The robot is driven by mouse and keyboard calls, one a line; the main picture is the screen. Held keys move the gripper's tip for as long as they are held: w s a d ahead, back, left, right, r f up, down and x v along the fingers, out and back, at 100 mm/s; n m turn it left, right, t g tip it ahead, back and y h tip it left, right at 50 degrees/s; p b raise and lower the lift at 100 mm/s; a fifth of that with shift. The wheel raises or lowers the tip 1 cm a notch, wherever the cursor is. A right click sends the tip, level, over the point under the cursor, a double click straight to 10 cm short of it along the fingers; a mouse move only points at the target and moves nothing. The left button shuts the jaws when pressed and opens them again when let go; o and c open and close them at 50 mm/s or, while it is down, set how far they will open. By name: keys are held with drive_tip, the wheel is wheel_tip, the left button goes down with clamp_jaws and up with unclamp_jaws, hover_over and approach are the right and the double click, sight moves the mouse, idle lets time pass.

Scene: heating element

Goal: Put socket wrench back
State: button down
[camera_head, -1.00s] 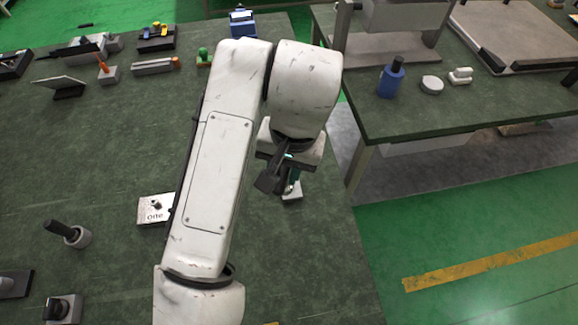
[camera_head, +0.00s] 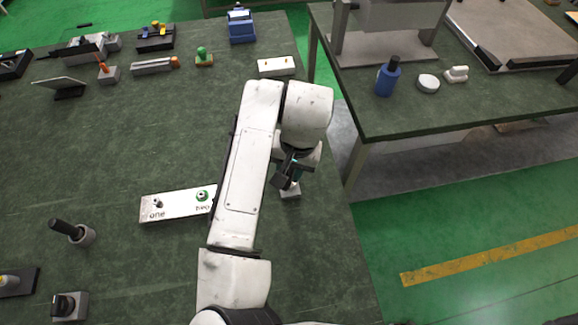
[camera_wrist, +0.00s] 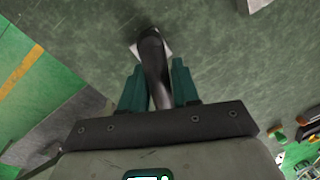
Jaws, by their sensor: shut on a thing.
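The socket wrench appears as a thick, dark, rounded shaft (camera_wrist: 153,62) between the teal fingers of my gripper (camera_wrist: 160,68) in the wrist view. My gripper is shut on it. In the head view my gripper (camera_head: 293,172) is low over the right part of the green table, and my own wrist hides most of the wrench. A small pale block (camera_head: 290,193) sits on the table just below the gripper. A pale edge of it shows behind the wrench's far end in the wrist view (camera_wrist: 167,47). I cannot tell whether wrench and block touch.
A white panel (camera_head: 175,205) marked "one" and "two" lies left of my arm. A grey holder with a black handle (camera_head: 78,235) stands further left. A white strip (camera_head: 276,66) and several tools line the table's back. The table's right edge is close to my gripper.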

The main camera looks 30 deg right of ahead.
drive_tip(key=shift+f, duration=0.15)
drive_tip(key=c, duration=0.8)
unclamp_jaws()
drive_tip(key=r, duration=0.4)
drive_tip(key=s+r, duration=0.1)
drive_tip(key=r, duration=0.3)
drive_tip(key=d+r, duration=0.1)
drive_tip(key=r, duration=0.3)
drive_tip(key=shift+s+d+r, duration=0.1)
drive_tip(key=shift+s+r, duration=0.05)
